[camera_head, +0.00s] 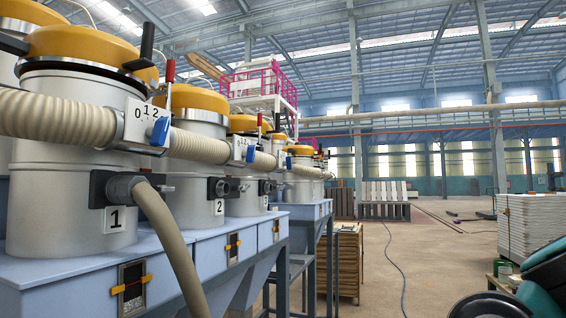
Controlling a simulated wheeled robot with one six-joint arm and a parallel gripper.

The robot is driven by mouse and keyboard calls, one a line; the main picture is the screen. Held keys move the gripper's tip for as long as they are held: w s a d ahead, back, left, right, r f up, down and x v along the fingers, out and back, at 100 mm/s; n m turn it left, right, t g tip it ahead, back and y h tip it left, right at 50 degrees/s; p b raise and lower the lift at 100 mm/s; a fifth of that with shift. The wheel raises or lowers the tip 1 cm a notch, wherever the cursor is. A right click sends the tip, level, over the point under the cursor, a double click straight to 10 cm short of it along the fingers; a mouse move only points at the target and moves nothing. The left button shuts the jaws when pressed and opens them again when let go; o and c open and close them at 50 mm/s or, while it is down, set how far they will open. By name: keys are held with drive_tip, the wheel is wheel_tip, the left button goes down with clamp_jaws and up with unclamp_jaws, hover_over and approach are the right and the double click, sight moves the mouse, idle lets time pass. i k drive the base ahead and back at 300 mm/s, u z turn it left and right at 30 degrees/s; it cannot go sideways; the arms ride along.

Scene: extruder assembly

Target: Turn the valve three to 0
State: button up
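A row of grey hoppers with yellow lids runs from the near left into the distance. The nearest carries a "1" label (115,219) and the second a "2" label (219,207); a label farther along (265,202) looks like a "3" but is small. The nearest valve has a "0 1 2" plate (139,122), a blue body (160,131) and an upright red handle (170,76). A second valve (250,153) sits farther along the hose, with its red handle up. Valves beyond it are small and partly hidden, so valve three's setting is unreadable. My gripper is not in view.
A beige hose (170,245) hangs in front of the blue hopper base (60,270). A wooden crate stack (347,262) stands beyond the row. A white stack (530,225) and a teal-and-black machine (545,268) are at right. The floor between is mostly open, with a cable (398,262).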

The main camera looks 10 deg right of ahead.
sight(288, 163)
drive_tip(key=z, duration=0.55)
drive_tip(key=i, duration=0.65)
drive_tip(key=z, duration=0.75)
drive_tip(key=i, duration=1.35)
drive_tip(key=u, duration=0.7)
